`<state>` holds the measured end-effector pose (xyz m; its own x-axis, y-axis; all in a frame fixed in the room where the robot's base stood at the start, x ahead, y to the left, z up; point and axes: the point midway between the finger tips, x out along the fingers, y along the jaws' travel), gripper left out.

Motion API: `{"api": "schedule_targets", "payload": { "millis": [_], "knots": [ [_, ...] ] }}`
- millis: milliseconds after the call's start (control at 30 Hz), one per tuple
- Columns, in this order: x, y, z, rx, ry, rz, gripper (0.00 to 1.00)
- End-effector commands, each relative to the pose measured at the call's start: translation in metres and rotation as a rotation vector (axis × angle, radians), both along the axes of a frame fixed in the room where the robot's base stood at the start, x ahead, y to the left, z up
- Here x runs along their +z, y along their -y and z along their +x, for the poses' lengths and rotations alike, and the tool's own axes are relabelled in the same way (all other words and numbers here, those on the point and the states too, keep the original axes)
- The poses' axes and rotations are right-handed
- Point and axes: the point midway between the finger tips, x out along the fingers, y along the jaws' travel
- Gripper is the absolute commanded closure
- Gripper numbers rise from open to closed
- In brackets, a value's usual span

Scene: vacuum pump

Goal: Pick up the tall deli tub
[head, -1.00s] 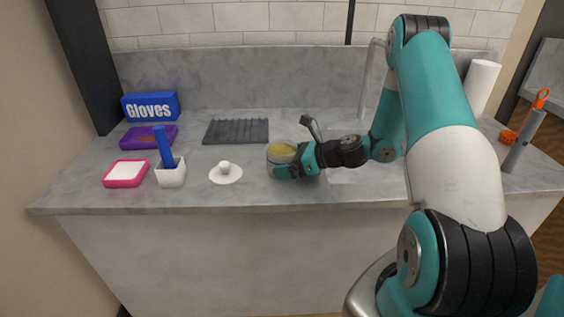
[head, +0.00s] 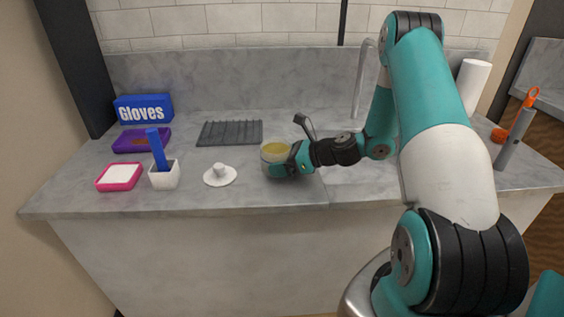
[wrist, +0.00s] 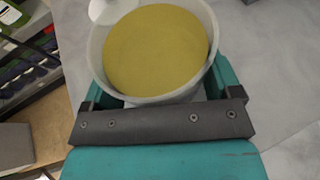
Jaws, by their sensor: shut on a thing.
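The tall deli tub (head: 270,161) is a clear, whitish round container with yellow contents at the top. It is upright at the middle of the grey counter. In the wrist view the tub (wrist: 155,50) fills the upper middle, its open rim and flat yellow contents seen from above. My gripper (head: 282,168) reaches in from the right and is shut on the tub, with teal fingers on both sides of it. The fingertips are mostly hidden by the tub in the wrist view. I cannot tell whether the tub's base touches the counter.
A white lid-like disc with a knob (head: 220,175) lies just left of the tub. Further left are a white holder (head: 165,176) with a blue handle, a pink tray (head: 119,176), a purple tray (head: 141,140) and a gloves box (head: 144,109). A dark ribbed mat (head: 230,133) lies behind.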

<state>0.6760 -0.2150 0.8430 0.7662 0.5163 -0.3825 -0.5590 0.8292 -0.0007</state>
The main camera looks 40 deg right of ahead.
Motion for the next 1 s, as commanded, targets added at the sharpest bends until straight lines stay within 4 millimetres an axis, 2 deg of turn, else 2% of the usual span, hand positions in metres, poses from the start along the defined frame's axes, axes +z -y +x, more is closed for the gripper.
{"api": "schedule_targets", "payload": {
  "millis": [367, 1000],
  "knots": [
    [0.030, 0.000, 0.000, 0.001, 0.001, -0.002, 0.39],
    [0.105, 0.000, 0.000, 0.001, 0.002, -0.002, 0.39]
  ]
}}
